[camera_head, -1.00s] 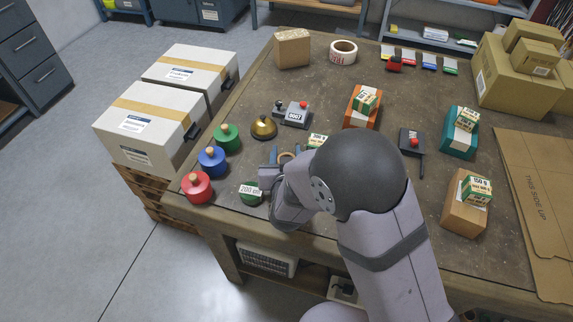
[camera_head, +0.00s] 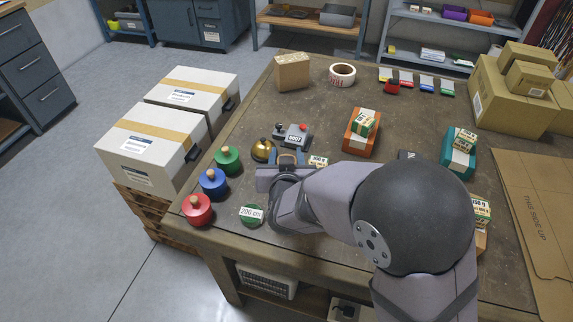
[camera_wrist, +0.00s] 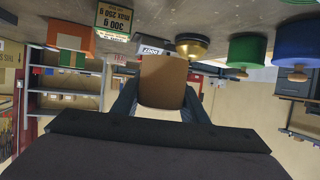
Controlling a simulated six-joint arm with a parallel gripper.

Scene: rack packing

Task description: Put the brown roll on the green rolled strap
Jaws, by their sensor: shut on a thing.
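My gripper (camera_head: 286,160) is shut on the brown roll (camera_wrist: 162,82), which stands between the two dark fingers in the wrist view. The roll's brown edge (camera_head: 287,158) also shows in the head view, just in front of the grey device with a red knob. The green rolled strap (camera_head: 246,219) lies on the bench near its front left edge, with a white label reading 200 cm. My gripper is up and to the right of the strap in the head view, apart from it. The strap cannot be made out in the wrist view.
Red (camera_head: 197,210), blue (camera_head: 213,184) and green (camera_head: 228,161) knobbed weights line the bench's left edge. A brass bell (camera_head: 262,150) and the grey device (camera_head: 294,134) stand close beyond my gripper. A small labelled pack (camera_head: 318,162) lies right of it. The bench around the strap is clear.

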